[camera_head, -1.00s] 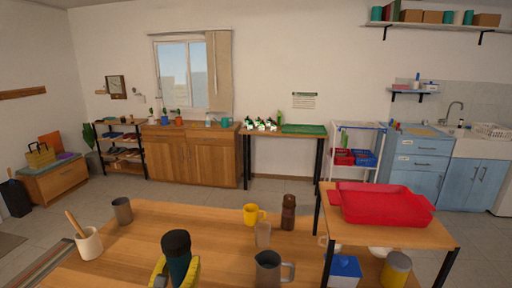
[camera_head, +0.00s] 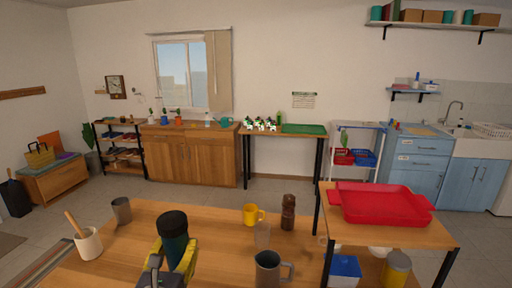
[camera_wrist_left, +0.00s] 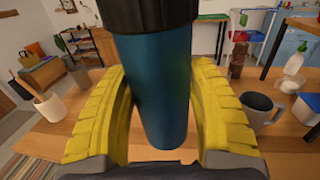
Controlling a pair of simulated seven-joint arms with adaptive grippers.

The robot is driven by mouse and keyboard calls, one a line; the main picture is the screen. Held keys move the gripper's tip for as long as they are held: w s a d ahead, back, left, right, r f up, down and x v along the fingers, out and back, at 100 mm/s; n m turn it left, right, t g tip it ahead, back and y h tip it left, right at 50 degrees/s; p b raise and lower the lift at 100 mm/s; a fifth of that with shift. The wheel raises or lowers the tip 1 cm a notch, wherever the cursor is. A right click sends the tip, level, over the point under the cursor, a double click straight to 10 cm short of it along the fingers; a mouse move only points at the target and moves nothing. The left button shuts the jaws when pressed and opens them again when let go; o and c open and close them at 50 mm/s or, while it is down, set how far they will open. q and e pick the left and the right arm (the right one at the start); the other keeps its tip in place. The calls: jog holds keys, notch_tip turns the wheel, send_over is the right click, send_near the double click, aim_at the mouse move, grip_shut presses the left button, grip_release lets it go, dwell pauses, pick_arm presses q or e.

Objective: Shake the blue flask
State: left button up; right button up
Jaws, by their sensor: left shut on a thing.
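The blue flask (camera_head: 177,250), with a black lid (camera_head: 172,223), is over the near part of the wooden table, left of centre in the head view. My left gripper (camera_head: 174,266) is shut around it with yellow padded fingers. In the left wrist view the flask (camera_wrist_left: 155,85) stands between the two fingers (camera_wrist_left: 155,110), with its lid cut off by the top edge. The flask leans slightly in the head view. Its lower end is hidden by the gripper in the head view. My right gripper is not in view.
On the table (camera_head: 140,225) stand a grey cup (camera_head: 122,210), a cream pot with a wooden utensil (camera_head: 88,244), a yellow mug (camera_head: 252,214), a brown bottle (camera_head: 288,212), a clear glass (camera_head: 263,236) and a grey mug (camera_head: 268,270). A raised shelf with a red tray (camera_head: 382,204) is at right.

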pick_arm(q)
notch_tip(320, 180, down, 6)
jog(key=shift+s+r, duration=0.1)
notch_tip(320, 180, up, 6)
jog(key=shift+r, duration=0.15)
jog(key=shift+f, duration=3.15)
jog(key=shift+r, duration=0.1)
